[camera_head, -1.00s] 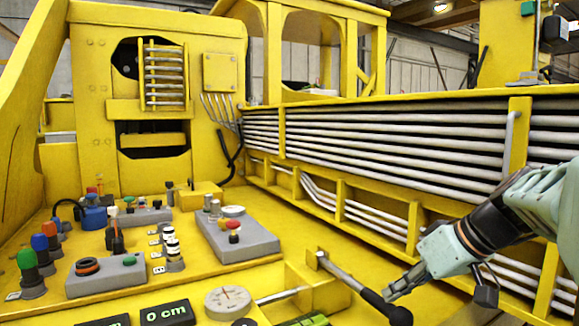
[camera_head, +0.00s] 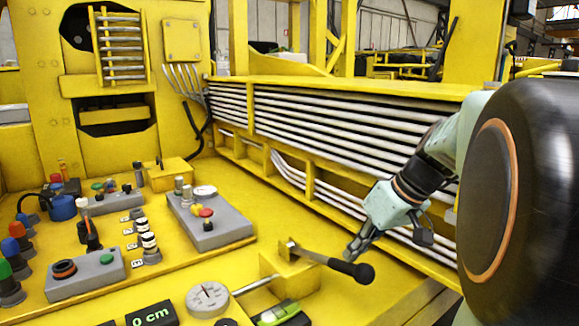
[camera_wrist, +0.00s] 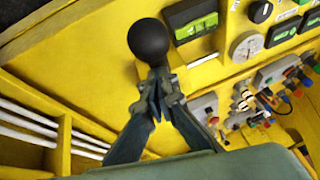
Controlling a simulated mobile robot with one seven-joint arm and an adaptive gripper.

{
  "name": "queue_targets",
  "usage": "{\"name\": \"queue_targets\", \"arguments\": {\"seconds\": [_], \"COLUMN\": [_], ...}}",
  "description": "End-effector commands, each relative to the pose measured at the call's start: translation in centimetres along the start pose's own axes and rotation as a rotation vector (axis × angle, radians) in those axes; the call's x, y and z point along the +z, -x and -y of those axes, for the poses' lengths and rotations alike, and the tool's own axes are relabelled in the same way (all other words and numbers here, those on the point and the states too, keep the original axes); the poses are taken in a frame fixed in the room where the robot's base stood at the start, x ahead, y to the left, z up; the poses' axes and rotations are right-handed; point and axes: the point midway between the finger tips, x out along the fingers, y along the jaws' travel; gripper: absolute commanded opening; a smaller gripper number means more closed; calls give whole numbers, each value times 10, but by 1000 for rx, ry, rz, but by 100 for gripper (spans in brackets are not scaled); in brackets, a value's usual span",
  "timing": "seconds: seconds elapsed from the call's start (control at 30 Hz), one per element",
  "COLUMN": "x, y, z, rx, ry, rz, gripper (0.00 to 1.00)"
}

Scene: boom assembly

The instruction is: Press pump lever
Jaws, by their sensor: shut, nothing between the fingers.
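The pump lever (camera_head: 350,269) is a metal rod with a black handle. It leans out to the right from a yellow bracket (camera_head: 289,268) on the yellow deck. In the wrist view the rounded black end of its handle (camera_wrist: 148,40) shows just beyond my fingertips, with the rod hidden. My gripper (camera_head: 352,252) is shut and empty, pointing down close above and behind the handle in the head view. The fingertips also meet in the wrist view (camera_wrist: 157,82). I cannot tell whether they touch the handle.
A round gauge (camera_head: 207,299) and a green-screened box (camera_head: 280,314) sit left of the lever. Grey control boxes (camera_head: 208,222) stand farther left. White pipes (camera_head: 340,130) line the yellow wall behind my arm. Bare deck lies between the lever and the wall.

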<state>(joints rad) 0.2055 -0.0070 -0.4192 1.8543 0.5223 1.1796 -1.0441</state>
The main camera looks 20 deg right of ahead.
Motion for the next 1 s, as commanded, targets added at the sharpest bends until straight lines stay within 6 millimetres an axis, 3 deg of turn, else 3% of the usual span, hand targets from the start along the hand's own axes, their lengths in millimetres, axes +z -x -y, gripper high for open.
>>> {"name": "queue_targets", "arguments": {"seconds": [0.17, 0.4, 0.7, 1.0], "x": [-5, -34, -35, -36], "y": [17, 48, 107, 136], "z": [4, 0, 1, 2], "rx": [6, 10, 10, 7], "ry": [-6, -6, -7, -7], "rz": [48, 43, 42, 44], "gripper": [0, 0, 0, 0]}}
